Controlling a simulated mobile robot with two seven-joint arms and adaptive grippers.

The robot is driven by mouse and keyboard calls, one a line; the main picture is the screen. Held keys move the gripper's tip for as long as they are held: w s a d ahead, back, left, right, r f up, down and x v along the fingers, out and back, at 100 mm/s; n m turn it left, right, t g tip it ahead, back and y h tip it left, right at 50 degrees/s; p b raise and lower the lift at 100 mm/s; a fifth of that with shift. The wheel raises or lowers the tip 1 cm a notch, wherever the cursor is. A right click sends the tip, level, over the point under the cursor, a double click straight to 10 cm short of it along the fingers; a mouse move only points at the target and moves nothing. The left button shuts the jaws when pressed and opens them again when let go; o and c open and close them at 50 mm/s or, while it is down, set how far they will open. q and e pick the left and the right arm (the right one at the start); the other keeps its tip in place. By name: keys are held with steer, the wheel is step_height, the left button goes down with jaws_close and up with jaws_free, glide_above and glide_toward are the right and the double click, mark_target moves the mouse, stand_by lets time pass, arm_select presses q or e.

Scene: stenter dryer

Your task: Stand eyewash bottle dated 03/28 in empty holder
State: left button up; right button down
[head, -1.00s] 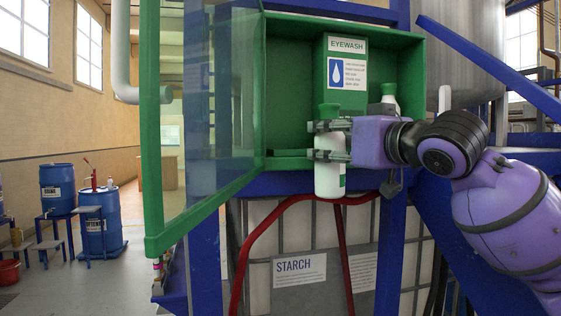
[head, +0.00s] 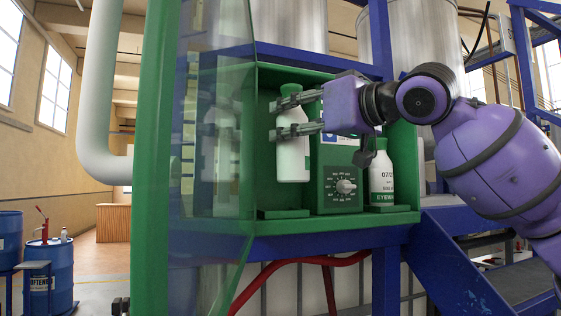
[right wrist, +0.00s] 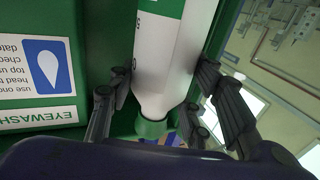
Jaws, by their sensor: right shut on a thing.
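My right gripper (head: 284,119) is shut on a white eyewash bottle (head: 293,160) with a green cap, held upright. Its base is a little above the left holder (head: 284,213), a low green tray with nothing standing in it. The date on the held bottle is not readable. In the right wrist view the bottle (right wrist: 170,62) appears cap-down between the fingers. My left gripper is not in view.
The green cabinet (head: 330,225) has its glass door (head: 208,150) swung open at the left, close to the held bottle. A panel with a dial (head: 344,186) stands between the holders. A red hose (head: 345,262) runs below.

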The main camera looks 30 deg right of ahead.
steer(key=shift+w+d+b, duration=0.15)
steer(key=shift+w+d, duration=0.15)
steer(key=shift+w, duration=1)
steer(key=shift+w+d+b, duration=0.1)
steer(key=shift+w+d, duration=0.25)
steer(key=shift+w, duration=1)
steer(key=shift+w+d+b, duration=0.15)
steer(key=shift+w+d, duration=0.15)
steer(key=shift+w, duration=1)
steer(key=shift+s+a+f, duration=0.1)
steer(key=shift+f, duration=0.8)
steer(key=shift+f+p, duration=0.35)
steer(key=shift+f, duration=0.25)
step_height(320, 180, down, 2)
steer(key=shift+f+p, duration=0.1)
steer(key=shift+p, duration=0.45)
steer(key=shift+w+d+f, duration=0.2)
steer(key=shift+w+f, duration=0.05)
steer(key=shift+f, duration=0.45)
steer(key=shift+a, duration=0.15)
steer(key=c, duration=1.2)
jaws_free()
steer(key=shift+f, duration=0.2)
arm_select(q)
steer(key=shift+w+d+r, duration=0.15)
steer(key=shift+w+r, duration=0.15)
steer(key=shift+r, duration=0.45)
